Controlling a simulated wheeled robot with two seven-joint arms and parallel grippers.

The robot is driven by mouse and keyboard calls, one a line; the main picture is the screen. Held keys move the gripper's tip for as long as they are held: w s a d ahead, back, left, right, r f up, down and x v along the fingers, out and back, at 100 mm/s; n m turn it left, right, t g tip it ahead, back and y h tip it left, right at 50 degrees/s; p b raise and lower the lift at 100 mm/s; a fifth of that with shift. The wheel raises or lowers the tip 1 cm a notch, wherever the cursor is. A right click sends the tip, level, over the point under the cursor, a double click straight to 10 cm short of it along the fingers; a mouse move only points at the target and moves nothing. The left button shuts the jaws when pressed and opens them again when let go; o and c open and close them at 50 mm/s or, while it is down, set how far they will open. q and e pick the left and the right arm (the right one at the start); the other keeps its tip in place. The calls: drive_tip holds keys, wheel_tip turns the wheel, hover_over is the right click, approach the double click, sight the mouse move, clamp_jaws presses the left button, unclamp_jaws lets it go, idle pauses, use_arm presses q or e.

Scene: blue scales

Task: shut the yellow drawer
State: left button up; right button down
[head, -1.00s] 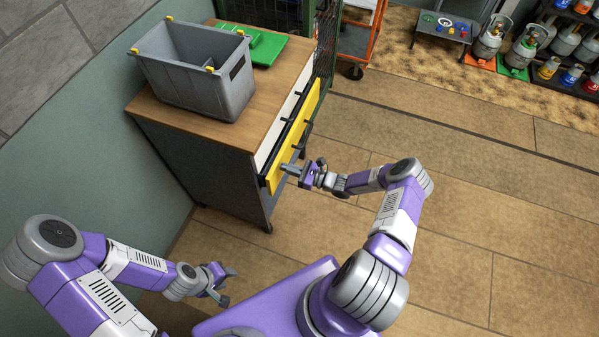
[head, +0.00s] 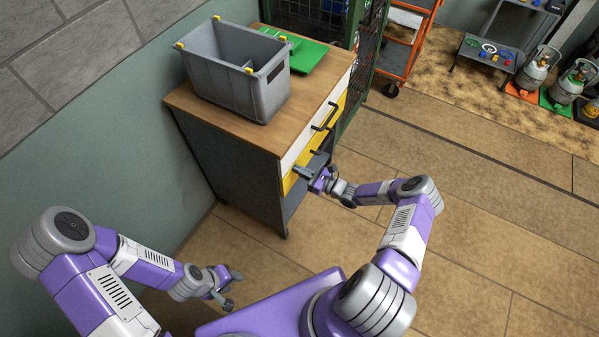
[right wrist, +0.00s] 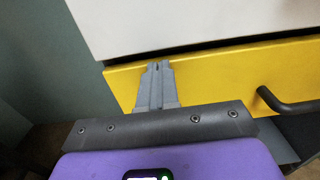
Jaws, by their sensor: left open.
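The yellow drawer (head: 289,182) sits below a white drawer in the wooden-topped cabinet (head: 240,172). Its front looks nearly flush with the white front above. In the right wrist view the yellow front (right wrist: 220,78) fills the middle, with a thin dark gap along its top and a dark handle at the right. My right gripper (head: 302,173) is at the near end of the yellow front; its fingers (right wrist: 159,68) are together, empty, and appear to touch it. My left gripper (head: 233,290) is open and empty, low and away from the cabinet.
A grey bin (head: 238,75) and a green lid (head: 305,55) are on the cabinet top. A green mesh cage (head: 360,65) and an orange cart (head: 408,45) stand behind. A wall is at the left.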

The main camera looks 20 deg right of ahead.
drive_tip(key=shift+w+a+r, duration=0.15)
drive_tip(key=p+v, duration=0.1)
drive_tip(key=v, duration=1.3)
